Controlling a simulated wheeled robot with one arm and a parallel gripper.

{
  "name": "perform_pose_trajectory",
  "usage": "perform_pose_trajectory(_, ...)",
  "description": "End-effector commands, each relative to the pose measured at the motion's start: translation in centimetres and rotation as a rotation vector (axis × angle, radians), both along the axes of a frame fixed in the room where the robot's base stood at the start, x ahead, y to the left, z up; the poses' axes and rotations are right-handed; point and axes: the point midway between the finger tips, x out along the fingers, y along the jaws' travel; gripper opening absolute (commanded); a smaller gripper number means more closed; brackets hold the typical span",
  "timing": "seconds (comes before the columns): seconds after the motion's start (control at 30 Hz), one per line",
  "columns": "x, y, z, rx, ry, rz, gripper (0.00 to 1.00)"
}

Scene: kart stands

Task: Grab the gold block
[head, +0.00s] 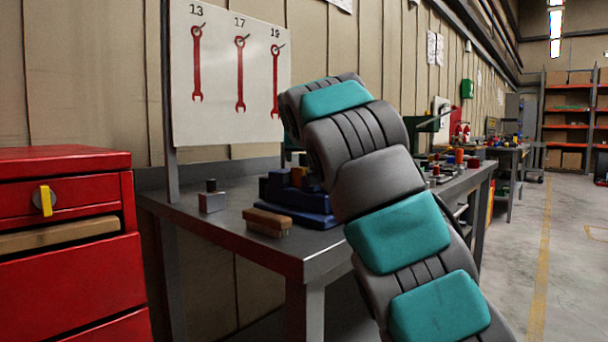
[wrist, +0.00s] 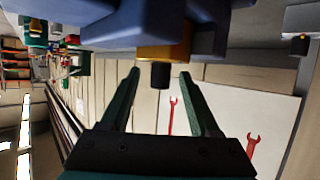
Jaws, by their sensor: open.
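The gold block (wrist: 172,51) shows in the wrist view, with a dark round knob (wrist: 160,76) on it, against a larger blue block (wrist: 205,14). The fingertips sit near the gold block's lower picture edge; contact cannot be told. In the head view my gripper is hidden behind my arm.
A wooden brush (head: 268,221) lies near the front edge of the grey workbench (head: 190,226). A grey block with a dark knob (head: 211,201) stands left of the blue blocks. A red cabinet (head: 70,254) is at left, and a white wrench board (head: 218,120) stands behind.

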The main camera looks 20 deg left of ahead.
Motion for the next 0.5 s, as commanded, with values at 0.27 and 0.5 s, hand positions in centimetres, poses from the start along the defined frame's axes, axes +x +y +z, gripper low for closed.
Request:
perform_pose_trajectory(0.27, -0.01, -0.01, -0.04, 0.000, 0.000, 0.000, 0.47)
perform_pose_trajectory(0.5, -0.02, -0.01, -0.05, 0.000, 0.000, 0.000, 0.20)
